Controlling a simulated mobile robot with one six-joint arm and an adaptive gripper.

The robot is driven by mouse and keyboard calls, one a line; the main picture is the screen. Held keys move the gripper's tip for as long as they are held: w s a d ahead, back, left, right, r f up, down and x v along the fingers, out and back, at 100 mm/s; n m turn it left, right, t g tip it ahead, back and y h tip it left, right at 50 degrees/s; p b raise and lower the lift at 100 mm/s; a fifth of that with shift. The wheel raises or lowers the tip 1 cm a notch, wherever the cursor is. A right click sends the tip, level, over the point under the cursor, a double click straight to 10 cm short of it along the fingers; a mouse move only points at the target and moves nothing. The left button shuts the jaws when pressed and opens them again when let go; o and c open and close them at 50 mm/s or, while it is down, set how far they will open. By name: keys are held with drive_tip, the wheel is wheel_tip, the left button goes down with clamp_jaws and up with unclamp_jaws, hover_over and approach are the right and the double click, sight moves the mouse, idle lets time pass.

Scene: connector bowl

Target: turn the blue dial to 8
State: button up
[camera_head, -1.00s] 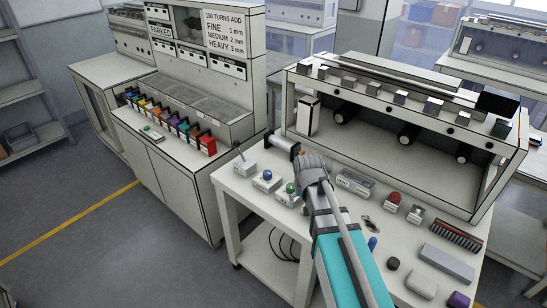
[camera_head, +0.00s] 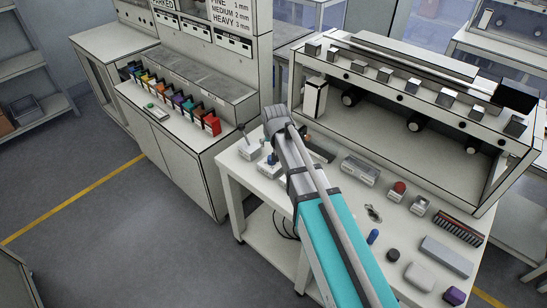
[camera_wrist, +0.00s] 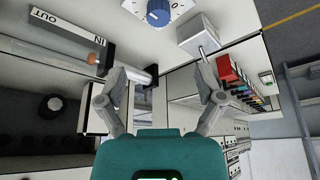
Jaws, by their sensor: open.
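The blue dial (camera_wrist: 159,13) shows at the top edge of the wrist view, on a white plate with small dark marks around it that I cannot read. In the head view the blue dial (camera_head: 271,158) is a small spot beside my arm, partly hidden. My gripper (camera_wrist: 165,78) is open, with its two fingers spread and nothing between them. In the wrist view the dial lies beyond the fingertips, apart from them. In the head view my gripper (camera_head: 275,117) is over the bench's left end and its fingertips are hard to make out.
A white box with a lever (camera_head: 249,149) stands left of the dial. A grey-white box marked IN and OUT (camera_head: 361,170) and a red button (camera_head: 398,188) are to the right. A large open-fronted cabinet (camera_head: 410,110) backs the bench (camera_head: 330,200).

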drive_tip(key=shift+d+f, duration=0.1)
drive_tip(key=b+x, duration=1.2)
drive_tip(key=x, duration=0.1)
drive_tip(key=shift+f+b, duration=0.3)
drive_tip(key=shift+b, duration=0.05)
idle(0.4)
drive_tip(key=c, duration=1.1)
